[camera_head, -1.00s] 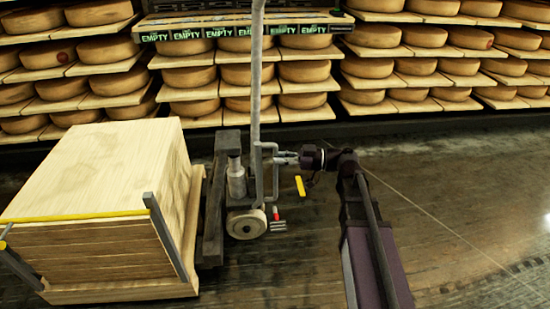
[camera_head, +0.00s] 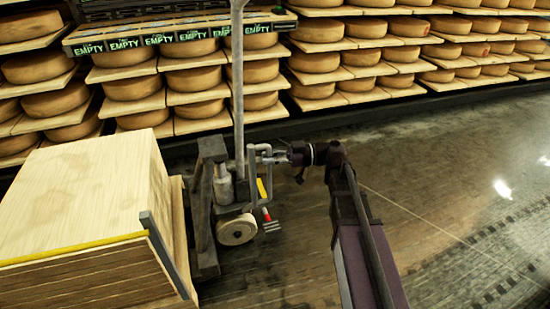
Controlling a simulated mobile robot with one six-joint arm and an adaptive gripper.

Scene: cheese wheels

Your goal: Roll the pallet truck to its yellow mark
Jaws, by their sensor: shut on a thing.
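The pallet truck is grey metal, with an upright handle (camera_head: 238,95), a small pale wheel (camera_head: 237,230) and a bracket at its side. It stands against a light wooden stack (camera_head: 80,190) at the left. My gripper (camera_head: 273,157) is shut on the pallet truck's bracket, right of the handle's foot. The fingertips are too small to see in detail.
Shelves of cheese wheels (camera_head: 190,80) line the back, with a row of EMPTY signs (camera_head: 125,43) at the upper left. A yellow bar (camera_head: 75,248) crosses the stack's front. The wet floor (camera_head: 430,200) is clear on the right.

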